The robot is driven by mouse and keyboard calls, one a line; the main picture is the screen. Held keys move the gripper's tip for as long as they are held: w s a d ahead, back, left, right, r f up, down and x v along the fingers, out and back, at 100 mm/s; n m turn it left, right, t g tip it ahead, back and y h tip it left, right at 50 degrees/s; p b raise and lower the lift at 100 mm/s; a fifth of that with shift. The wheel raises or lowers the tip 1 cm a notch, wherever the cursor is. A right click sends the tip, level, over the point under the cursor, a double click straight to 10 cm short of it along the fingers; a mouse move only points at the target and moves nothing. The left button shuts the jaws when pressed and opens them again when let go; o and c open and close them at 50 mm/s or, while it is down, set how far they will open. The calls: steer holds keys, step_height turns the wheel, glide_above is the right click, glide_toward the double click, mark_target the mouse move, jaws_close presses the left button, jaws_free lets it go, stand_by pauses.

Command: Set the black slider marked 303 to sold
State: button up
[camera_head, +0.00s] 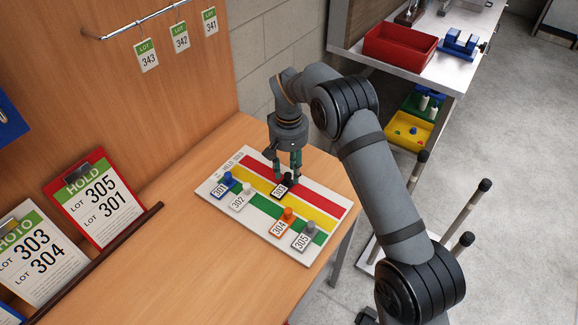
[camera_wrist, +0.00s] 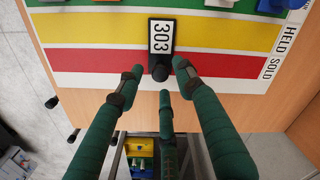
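The black slider marked 303 (camera_wrist: 161,37) lies on the white board (camera_head: 212,189) with green, yellow and red bands. In the wrist view its label covers the yellow band, beside the word HELD. Its black knob (camera_wrist: 160,69) shows over the red band, level with the word SOLD (camera_wrist: 269,68). My gripper (camera_wrist: 156,75) has its fingers spread around the knob: one on each side and one on the near side. Gaps show at both sides; whether the near finger touches is unclear. In the head view my gripper (camera_head: 288,177) is low over the board, partly hiding the knob.
Blue slider 301 (camera_head: 219,190), white 302 (camera_head: 238,202), orange 304 (camera_head: 280,227) and grey 305 (camera_head: 302,241) share the board. Hold card (camera_head: 100,203) and photo card (camera_head: 35,252) lean at left. Bare wooden table (camera_head: 185,270) lies in front.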

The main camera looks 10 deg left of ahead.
mark_target(289, 173)
step_height(289, 173, up, 12)
stand_by(0.5)
steer(key=shift+f, duration=0.1)
step_height(289, 173, down, 12)
steer(key=shift+r, duration=0.15)
steer(key=shift+s+a+f, duration=0.15)
steer(key=shift+s+f, duration=0.05)
steer(key=shift+s, duration=0.1)
steer(key=shift+s+a+r, duration=0.15)
steer(key=shift+s, duration=0.2)
steer(key=shift+w, duration=0.1)
